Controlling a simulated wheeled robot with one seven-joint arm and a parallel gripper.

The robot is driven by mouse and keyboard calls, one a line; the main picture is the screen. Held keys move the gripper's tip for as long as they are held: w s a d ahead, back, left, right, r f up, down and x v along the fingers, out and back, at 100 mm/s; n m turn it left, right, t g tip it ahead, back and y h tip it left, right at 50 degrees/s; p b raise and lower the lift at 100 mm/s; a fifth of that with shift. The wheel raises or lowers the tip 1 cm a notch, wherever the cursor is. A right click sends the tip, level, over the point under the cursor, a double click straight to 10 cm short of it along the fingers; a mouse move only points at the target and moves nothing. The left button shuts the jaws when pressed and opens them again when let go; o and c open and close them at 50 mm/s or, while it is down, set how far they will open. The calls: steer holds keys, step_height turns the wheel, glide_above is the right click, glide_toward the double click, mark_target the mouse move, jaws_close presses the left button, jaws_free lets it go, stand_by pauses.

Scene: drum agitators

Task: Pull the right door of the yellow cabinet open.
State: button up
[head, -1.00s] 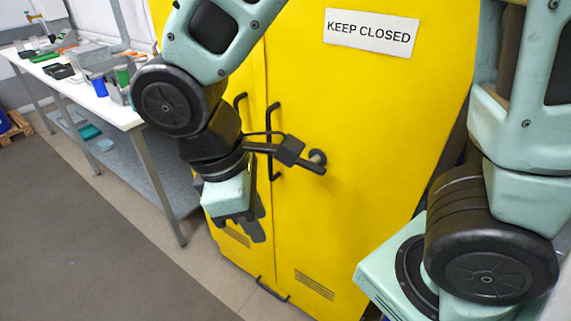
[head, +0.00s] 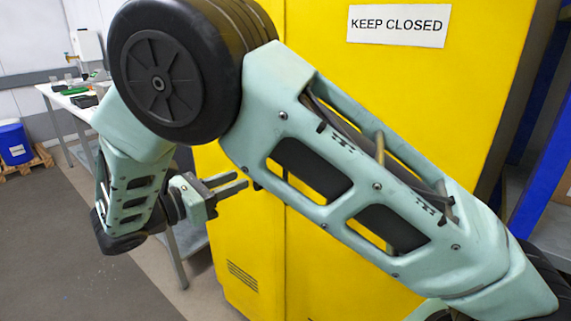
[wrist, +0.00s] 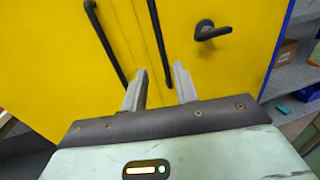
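The yellow cabinet (head: 440,90) stands behind my arm, with a "KEEP CLOSED" sign on its right door (head: 325,285). Both doors look shut. In the wrist view, the right door (wrist: 240,65) carries a long black bar handle (wrist: 158,38) beside the seam and a black turn handle (wrist: 211,30) further right. The left door's bar handle (wrist: 105,42) is left of the seam.
A white table (head: 65,97) with small items stands at the left. A blue bin (head: 14,143) sits on a pallet further left. Blue shelving (head: 550,175) stands close to the cabinet's right side. The grey floor (head: 75,240) at left front is clear.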

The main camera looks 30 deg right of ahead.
steer(key=w+d+p, duration=0.1)
steer(key=w+d, duration=0.1)
steer(key=d, duration=1.2)
steer(key=shift+d, duration=0.25)
jaws_close()
